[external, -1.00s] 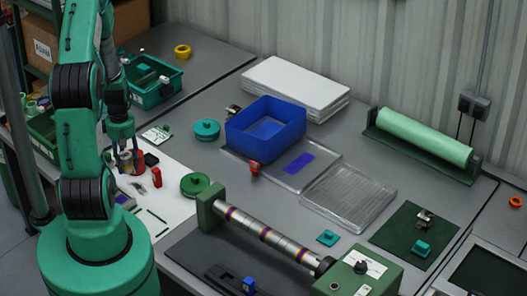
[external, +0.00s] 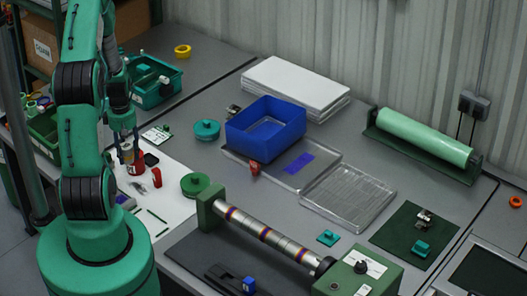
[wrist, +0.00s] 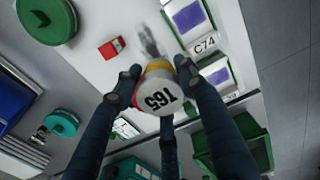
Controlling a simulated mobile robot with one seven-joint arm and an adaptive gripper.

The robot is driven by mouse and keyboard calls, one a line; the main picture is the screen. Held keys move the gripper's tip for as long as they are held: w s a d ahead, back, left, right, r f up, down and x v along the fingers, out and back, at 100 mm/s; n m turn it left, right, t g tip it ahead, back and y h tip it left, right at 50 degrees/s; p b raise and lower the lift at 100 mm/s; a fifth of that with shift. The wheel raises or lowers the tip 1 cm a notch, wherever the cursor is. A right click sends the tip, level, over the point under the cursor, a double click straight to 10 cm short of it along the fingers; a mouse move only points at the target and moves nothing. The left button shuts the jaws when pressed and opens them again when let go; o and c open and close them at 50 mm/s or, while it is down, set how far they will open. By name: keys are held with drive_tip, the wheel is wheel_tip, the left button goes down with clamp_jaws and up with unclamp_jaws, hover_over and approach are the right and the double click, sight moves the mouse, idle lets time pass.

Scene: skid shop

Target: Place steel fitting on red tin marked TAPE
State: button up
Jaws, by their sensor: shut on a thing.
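My gripper (wrist: 155,82) is shut on a round piece (wrist: 158,97) with a pale face marked 165 and a yellow edge. I cannot tell whether this piece is the steel fitting. In the external view my gripper (external: 127,152) holds it above the white sheet at the left of the bench. A red thing (external: 137,167) shows just below and beside the held piece, partly hidden by the fingers. A smaller red item (external: 156,178) stands to its right; a red block (wrist: 111,47) shows in the wrist view. No TAPE lettering is legible.
A green spool (external: 195,184) and a teal spool (external: 206,129) lie to the right. A blue bin (external: 265,130) stands mid-bench, and a teal bin (external: 155,83) behind my gripper. Pale boxes, one tagged C74 (wrist: 204,44), lie close to the held piece.

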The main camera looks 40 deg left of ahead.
drive_tip(key=w+a, duration=0.4)
drive_tip(key=w, duration=0.1)
drive_tip(key=w+a+f, duration=0.1)
drive_tip(key=w+a, duration=0.1)
drive_tip(key=shift+w+a, duration=0.25)
drive_tip(key=shift+f, duration=1.7)
drive_tip(key=shift+f+b, duration=0.1)
drive_tip(key=shift+b, duration=0.25)
drive_tip(key=o, duration=1.3)
wheel_tip(320, 180, up, 12)
drive_tip(key=shift+r+p, duration=0.1)
drive_tip(key=shift+p, duration=0.45)
